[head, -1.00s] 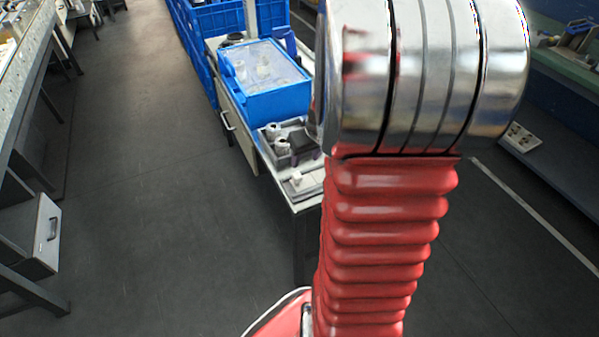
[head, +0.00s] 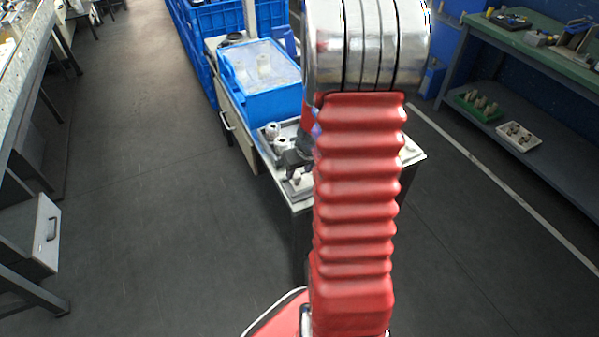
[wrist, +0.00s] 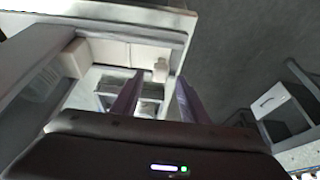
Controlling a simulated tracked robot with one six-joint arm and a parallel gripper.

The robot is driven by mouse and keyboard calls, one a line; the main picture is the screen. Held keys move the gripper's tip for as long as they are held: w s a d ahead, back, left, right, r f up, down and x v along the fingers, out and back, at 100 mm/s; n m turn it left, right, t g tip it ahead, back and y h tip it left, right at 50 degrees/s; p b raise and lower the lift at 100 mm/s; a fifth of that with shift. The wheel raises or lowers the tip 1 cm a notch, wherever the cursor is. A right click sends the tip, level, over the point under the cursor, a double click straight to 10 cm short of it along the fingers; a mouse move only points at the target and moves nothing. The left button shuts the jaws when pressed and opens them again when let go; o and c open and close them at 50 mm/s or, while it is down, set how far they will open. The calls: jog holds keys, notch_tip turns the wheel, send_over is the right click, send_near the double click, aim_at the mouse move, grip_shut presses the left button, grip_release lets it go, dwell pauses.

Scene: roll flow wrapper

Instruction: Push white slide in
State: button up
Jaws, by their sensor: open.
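My gripper (wrist: 160,82) is open, its two purple fingers spread apart in the wrist view. In the head view the gripper (head: 295,175) is low over the near end of the bench, partly hidden by my arm. A small white upright piece (wrist: 161,69), which looks like the white slide, stands just beyond the fingertips in the wrist view, in line with the space between them. It sits in a pale, rimmed fixture (wrist: 112,50). I cannot tell whether a finger touches it. In the head view the slide is not clearly seen behind the gripper.
The bench (head: 300,207) also holds white rolls (head: 272,131) and a blue crate (head: 262,97) with a clear lid. Its near edge borders open dark floor (head: 160,220). A green-topped shelf unit (head: 540,45) stands at the right.

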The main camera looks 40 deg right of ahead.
jog(key=shift+x, duration=1.35)
jog(key=shift+c, duration=0.2)
grip_shut()
